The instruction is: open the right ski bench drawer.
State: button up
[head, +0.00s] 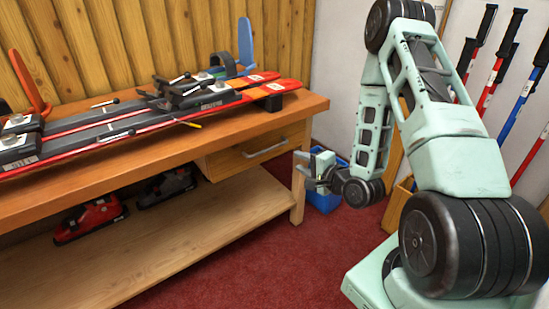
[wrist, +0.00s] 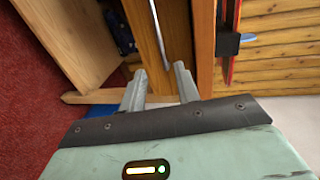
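The right ski bench drawer (head: 236,160) is a light wood front set under the right end of the orange-brown bench top, and it looks shut. Its silver bar handle (head: 265,150) runs across the front. In the wrist view the handle (wrist: 159,35) runs down the drawer front (wrist: 176,40), its near end close to the gap between my fingertips. My gripper (head: 303,172) is to the right of the handle and slightly lower in the head view, fingers toward the bench. In the wrist view my gripper (wrist: 159,80) is open, with nothing seen between its fingers.
Skis (head: 120,125) lie clamped along the bench top (head: 300,105). Boots (head: 90,218) sit between the bench top and the lower shelf (head: 190,235). A blue bin (head: 325,200) stands behind my gripper. Ski poles (head: 490,80) lean at the right wall. Red carpet (head: 270,255) is clear before the bench.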

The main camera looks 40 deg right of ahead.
jog(key=b+x, duration=0.8)
jog(key=x, duration=0.6)
jog(key=shift+b, duration=0.35)
jog(key=shift+w, duration=0.1)
grip_shut()
